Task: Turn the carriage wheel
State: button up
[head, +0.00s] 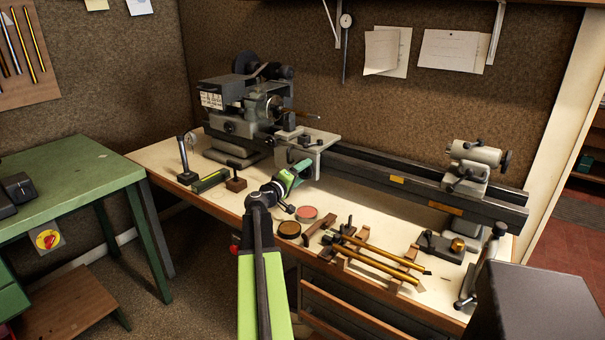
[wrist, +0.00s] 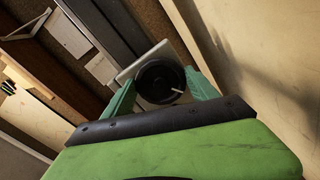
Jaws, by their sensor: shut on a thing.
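The carriage wheel (wrist: 158,80) is a dark round handwheel with a small pale handle, seen in the wrist view in front of a light grey plate. My gripper (wrist: 163,88) has one green finger on each side of the wheel and is shut on it. In the head view my gripper (head: 292,177) reaches the front of the lathe carriage (head: 318,141), below its grey plate. There the wheel is mostly hidden behind my gripper.
The lathe bed (head: 400,180) runs right to a tailstock (head: 473,160). The headstock (head: 240,105) stands left of the carriage. Two round tins (head: 307,213), brass tubes (head: 375,262) and tools lie on the bench close below my gripper. A green table (head: 75,180) stands at left.

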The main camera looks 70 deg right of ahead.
jog(key=shift+s+r+n, duration=0.1)
jog(key=shift+s+n, duration=0.2)
jog(key=shift+s, duration=0.15)
jog(key=o, duration=1.4)
jog(key=shift+s+r, duration=0.1)
jog(key=shift+r, duration=0.05)
jog(key=v, duration=1.7)
jog(key=shift+w+a, duration=0.2)
jog(key=shift+w, duration=0.1)
